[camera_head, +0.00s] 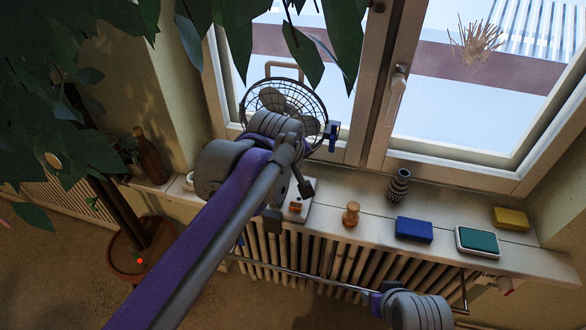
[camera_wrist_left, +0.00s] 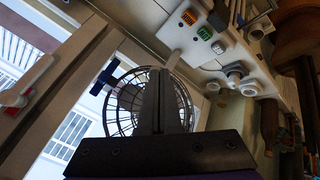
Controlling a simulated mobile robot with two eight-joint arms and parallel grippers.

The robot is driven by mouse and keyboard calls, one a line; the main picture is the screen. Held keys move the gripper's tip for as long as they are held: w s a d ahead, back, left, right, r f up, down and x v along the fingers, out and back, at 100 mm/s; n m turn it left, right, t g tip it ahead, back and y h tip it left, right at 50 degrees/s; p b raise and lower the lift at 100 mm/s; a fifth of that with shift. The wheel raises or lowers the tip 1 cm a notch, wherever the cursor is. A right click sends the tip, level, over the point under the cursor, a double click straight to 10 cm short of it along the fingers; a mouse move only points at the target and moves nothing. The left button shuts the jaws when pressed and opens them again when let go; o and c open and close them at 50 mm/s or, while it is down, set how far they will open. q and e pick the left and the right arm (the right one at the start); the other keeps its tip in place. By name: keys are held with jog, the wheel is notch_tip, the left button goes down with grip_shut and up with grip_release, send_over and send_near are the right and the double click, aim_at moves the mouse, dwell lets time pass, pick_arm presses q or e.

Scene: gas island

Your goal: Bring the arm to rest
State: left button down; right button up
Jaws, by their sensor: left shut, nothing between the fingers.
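My left arm reaches from the lower left up to the window sill in the head view. My left gripper (camera_head: 305,188) is at its far end, in front of the wire-caged fan (camera_head: 302,97) and above the sill, partly hidden by my own wrist. In the left wrist view its dark fingers (camera_wrist_left: 155,98) are together and empty, with the fan cage (camera_wrist_left: 121,122) behind them. I cannot tell the exact gap to the fan. A grey and purple joint of mine shows at the bottom right of the head view; my right gripper is out of view.
On the sill (camera_head: 350,216) stand a ribbed dark vase (camera_head: 398,185), a wooden stamp (camera_head: 351,214), a blue box (camera_head: 413,230), a green pad (camera_head: 478,241) and a yellow sponge (camera_head: 510,218). A radiator (camera_head: 330,260) is below. Leaves (camera_head: 240,40) hang over the upper left.

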pick_arm(q)
jog(key=s+a+f+m+y, duration=0.1)
jog(key=s+a+f+m, duration=0.2)
jog(key=s+a+f, duration=0.5)
jog(key=s+a+f+m+g, duration=0.1)
jog(key=s+a+f+m, duration=0.2)
jog(key=s+a+f, duration=0.6)
jog(key=s, duration=0.6)
jog(key=shift+a+f+y, duration=0.2)
jog(key=shift+y, duration=0.2)
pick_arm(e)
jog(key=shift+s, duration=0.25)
